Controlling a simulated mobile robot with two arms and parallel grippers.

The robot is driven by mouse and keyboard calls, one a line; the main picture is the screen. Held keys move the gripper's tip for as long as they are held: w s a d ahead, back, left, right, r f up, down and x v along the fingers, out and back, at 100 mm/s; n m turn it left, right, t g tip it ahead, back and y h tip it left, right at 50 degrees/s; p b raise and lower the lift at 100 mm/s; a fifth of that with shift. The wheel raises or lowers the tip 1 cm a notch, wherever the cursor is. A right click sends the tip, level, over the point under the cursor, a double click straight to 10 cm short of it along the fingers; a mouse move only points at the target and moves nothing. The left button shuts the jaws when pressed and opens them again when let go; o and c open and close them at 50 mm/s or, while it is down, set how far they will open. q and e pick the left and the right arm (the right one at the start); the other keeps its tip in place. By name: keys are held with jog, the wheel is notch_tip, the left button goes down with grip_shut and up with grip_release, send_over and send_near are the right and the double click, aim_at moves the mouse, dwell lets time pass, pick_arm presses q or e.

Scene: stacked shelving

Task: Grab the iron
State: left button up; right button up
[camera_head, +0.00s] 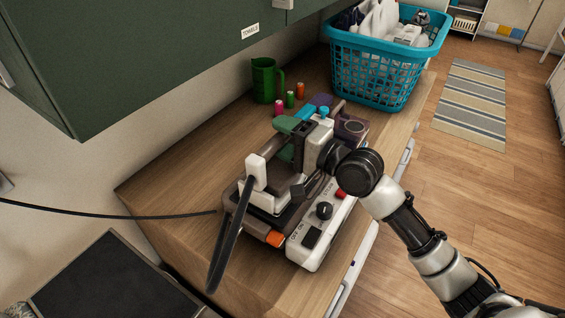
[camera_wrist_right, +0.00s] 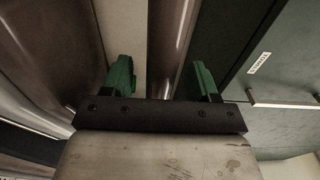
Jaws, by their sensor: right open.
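The iron's station (camera_head: 310,240) stands on the wooden counter. It is a white and dark unit with a black knob, a red button and an orange part. A white upright part (camera_head: 257,172) and a dark flat plate (camera_head: 230,235), which look like the iron, rise at its left side. My right gripper (camera_head: 289,139) is over the far side of the unit, its green fingertips apart. In the right wrist view the gripper (camera_wrist_right: 163,80) is open. A pale and brownish surface shows behind the gap; I cannot tell what it is. My left gripper is not in view.
A blue laundry basket (camera_head: 375,70) stands at the counter's far end. A green jug (camera_head: 264,80) and several small spools (camera_head: 290,99) stand behind the unit. A green cabinet (camera_head: 150,50) overhangs the left. A black cable (camera_head: 110,215) runs to the unit. Floor at right is open.

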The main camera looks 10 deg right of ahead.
jog(key=shift+x, duration=1.15)
grip_shut()
dwell(0.5)
jog(key=shift+d+r, duration=0.1)
